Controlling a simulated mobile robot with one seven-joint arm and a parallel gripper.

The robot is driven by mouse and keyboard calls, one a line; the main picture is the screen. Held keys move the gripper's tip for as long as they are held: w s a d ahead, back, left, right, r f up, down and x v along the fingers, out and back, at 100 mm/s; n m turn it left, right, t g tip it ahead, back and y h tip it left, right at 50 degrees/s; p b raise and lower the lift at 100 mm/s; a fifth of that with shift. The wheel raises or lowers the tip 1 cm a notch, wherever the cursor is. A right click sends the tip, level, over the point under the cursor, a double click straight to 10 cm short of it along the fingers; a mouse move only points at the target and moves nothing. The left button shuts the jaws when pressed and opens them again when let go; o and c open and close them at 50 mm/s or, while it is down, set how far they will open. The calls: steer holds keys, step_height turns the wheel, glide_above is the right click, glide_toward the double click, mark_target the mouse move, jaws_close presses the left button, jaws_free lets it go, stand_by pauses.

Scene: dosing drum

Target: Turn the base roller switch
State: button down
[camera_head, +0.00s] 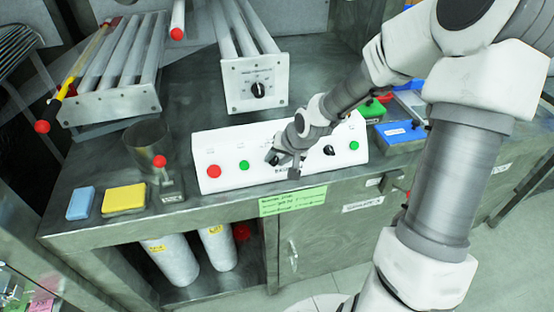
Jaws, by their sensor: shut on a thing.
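A white control box (235,145) stands on the metal bench, with lettering on its front too small to read surely. It has a red button (214,171), a green button (244,165), a black knob (272,157) at its middle left, another black knob (329,151) and a green button (354,145) at right. My gripper (278,161) reaches down from the right and is shut on the middle-left black knob. The gripper partly hides this knob, so its pointer cannot be read. The top of the box behind the gripper is also partly hidden.
Behind stands a roller unit (254,94) with a black dial. Another roller rack (110,102) is at left. A clear beaker (148,146), a yellow sponge (124,199) and a blue sponge (80,203) lie left. A blue container (402,133) is right of the box. A green label (292,201) hangs below.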

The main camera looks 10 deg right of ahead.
steer(key=b, duration=0.1)
steer(key=n+h+b, duration=0.1)
steer(key=n+b, duration=0.1)
steer(key=b, duration=0.1)
steer(key=shift+w+a+f+h, duration=0.15)
steer(key=shift+a+f+h, duration=0.1)
steer(key=shift+h, duration=0.05)
steer(key=n+h+b, duration=0.1)
steer(key=n+b, duration=0.2)
steer(key=b, duration=0.3)
steer(key=shift+a+f+h, duration=0.1)
steer(key=shift+a+h, duration=0.05)
steer(key=shift+h, duration=0.15)
steer(key=n+h+b, duration=0.1)
steer(key=b, duration=0.1)
steer(key=n+h+b, duration=0.1)
steer(key=n+b, duration=0.1)
steer(key=b, duration=0.1)
steer(key=shift+a+r, duration=0.1)
steer(key=shift+r, duration=0.1)
steer(key=shift+r+n+b, duration=0.1)
steer(key=shift+n+b, duration=0.2)
steer(key=shift+b, duration=0.1)
steer(key=c, duration=0.9)
jaws_free()
